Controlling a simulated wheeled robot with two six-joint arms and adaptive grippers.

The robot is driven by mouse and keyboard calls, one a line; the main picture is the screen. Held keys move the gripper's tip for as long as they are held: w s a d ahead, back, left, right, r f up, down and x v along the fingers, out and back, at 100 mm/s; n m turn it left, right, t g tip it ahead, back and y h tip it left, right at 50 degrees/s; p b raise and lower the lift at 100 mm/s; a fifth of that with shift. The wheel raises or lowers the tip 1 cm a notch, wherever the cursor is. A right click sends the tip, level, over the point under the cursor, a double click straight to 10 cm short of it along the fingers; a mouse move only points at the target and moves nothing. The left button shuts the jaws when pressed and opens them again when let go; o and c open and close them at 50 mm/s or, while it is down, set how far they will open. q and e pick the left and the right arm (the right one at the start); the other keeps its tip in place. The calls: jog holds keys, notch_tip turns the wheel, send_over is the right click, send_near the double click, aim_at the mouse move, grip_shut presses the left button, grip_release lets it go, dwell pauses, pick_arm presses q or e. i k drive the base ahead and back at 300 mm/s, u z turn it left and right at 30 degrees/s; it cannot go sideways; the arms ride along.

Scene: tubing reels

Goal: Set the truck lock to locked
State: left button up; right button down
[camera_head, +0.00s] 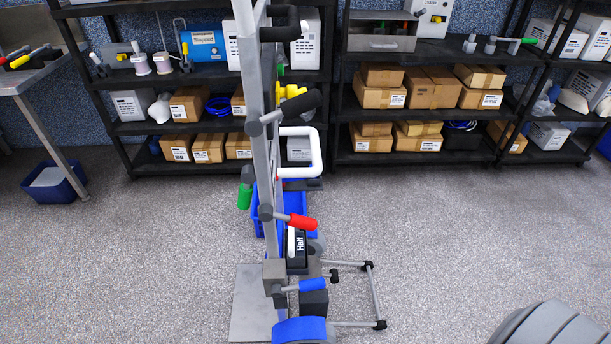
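The truck (262,170) stands upright in the middle of the head view, with a tall grey frame. A red-handled lever (300,221) juts right from its lower frame, and a blue-handled lever (312,285) juts right below that. A green handle (244,197) hangs at the left side. A black block labelled "Half" (299,247) sits behind the red lever. I cannot tell which lever is the lock, or whether it is locked. A white U-shaped handle (316,152) and black grips (300,106) are higher up. Neither of my grippers is in view.
A flat grey plate (252,305), a blue wheel (300,331) and a thin metal side frame (374,295) are at the truck's foot. A blue bin (262,210) is behind it. Shelves with cardboard boxes (380,96) line the back wall. Speckled floor is open on both sides.

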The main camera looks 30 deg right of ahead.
aim_at(289, 90)
jog(key=k, duration=0.4)
jog(key=z, duration=2.05)
jog(key=i, duration=1.2)
jog(key=u, duration=1.75)
